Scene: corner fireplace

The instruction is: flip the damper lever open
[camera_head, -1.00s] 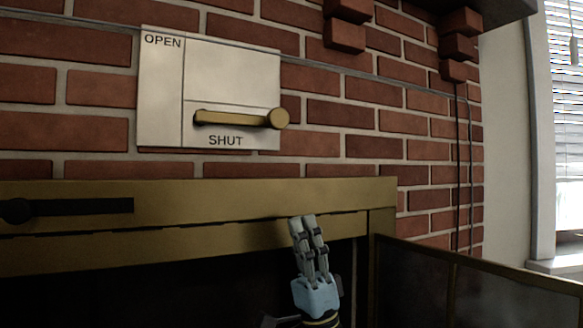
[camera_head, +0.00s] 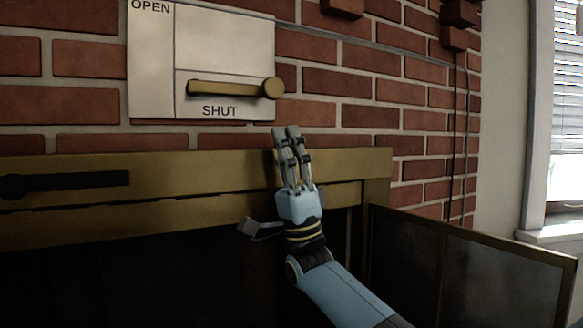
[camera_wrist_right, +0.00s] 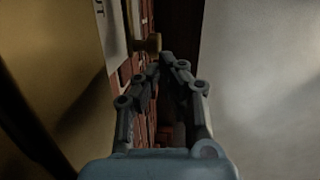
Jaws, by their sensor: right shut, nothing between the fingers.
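The damper lever (camera_head: 232,89) is a brass bar with a round knob at its right end. It lies horizontal just above the word SHUT on a pale plate (camera_head: 225,45) on the brick wall; OPEN is marked at the plate's upper left. My right gripper (camera_head: 286,130) is shut and empty, fingers pointing up, below and slightly right of the knob and apart from it. In the right wrist view the brass knob (camera_wrist_right: 150,43) shows just beyond the fingertips (camera_wrist_right: 162,60), and part of the plate (camera_wrist_right: 112,30) is at the upper left. My left gripper is not in view.
A brass fireplace frame (camera_head: 200,172) with a dark slider (camera_head: 65,184) runs below the plate. A framed dark glass door (camera_head: 470,265) stands open at the lower right. Bricks (camera_head: 455,38) jut from the wall at the upper right, and thin cables hang along the wall.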

